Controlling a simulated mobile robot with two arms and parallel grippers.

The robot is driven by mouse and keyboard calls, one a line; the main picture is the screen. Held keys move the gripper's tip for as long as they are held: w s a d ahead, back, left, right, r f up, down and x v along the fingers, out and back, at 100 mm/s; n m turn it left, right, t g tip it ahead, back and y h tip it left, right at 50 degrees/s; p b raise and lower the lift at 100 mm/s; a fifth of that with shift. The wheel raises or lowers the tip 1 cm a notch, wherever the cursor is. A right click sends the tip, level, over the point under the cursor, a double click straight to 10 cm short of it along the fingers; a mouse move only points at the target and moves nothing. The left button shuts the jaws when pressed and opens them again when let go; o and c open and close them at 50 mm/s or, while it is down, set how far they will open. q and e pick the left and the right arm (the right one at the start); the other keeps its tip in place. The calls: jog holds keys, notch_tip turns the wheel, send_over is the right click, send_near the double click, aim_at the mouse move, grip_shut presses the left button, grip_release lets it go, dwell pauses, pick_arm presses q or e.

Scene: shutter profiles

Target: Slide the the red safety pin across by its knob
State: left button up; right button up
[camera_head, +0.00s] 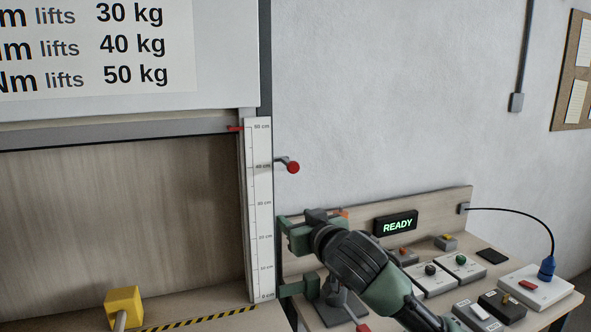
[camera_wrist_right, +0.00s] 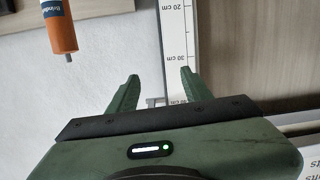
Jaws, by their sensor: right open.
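The red safety pin's round red knob (camera_head: 292,167) sticks out on a short grey stem just right of the white height scale, near its 40 cm mark. My right gripper (camera_head: 284,257) is below the knob, beside the lower part of the scale, and apart from it. In the right wrist view its two green fingers (camera_wrist_right: 156,86) are spread with nothing gripped between them. The red knob does not show in that view. My left gripper is not in view.
The scale (camera_head: 260,200) stands along the door opening; a red pointer (camera_head: 235,128) sits near its top. A bench at right carries a READY display (camera_head: 396,223), several control boxes and a blue plug (camera_head: 547,267). An orange cylinder (camera_wrist_right: 58,27) hangs near the gripper.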

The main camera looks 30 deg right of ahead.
jog(key=m+t+h, duration=0.1)
jog(key=t, duration=0.1)
send_near(294, 168)
jog(key=w, duration=0.1)
jog(key=p+x, duration=0.1)
jog(key=x, duration=0.2)
jog(key=p+x, duration=0.2)
jog(key=x, duration=0.2)
jog(key=shift+w+d+r, duration=0.1)
jog(key=shift+d+r, duration=0.1)
jog(key=shift+r, duration=0.05)
jog(key=shift+w+d+f, duration=0.1)
jog(key=shift+w, duration=0.3)
jog(key=shift+c, duration=0.2)
grip_shut()
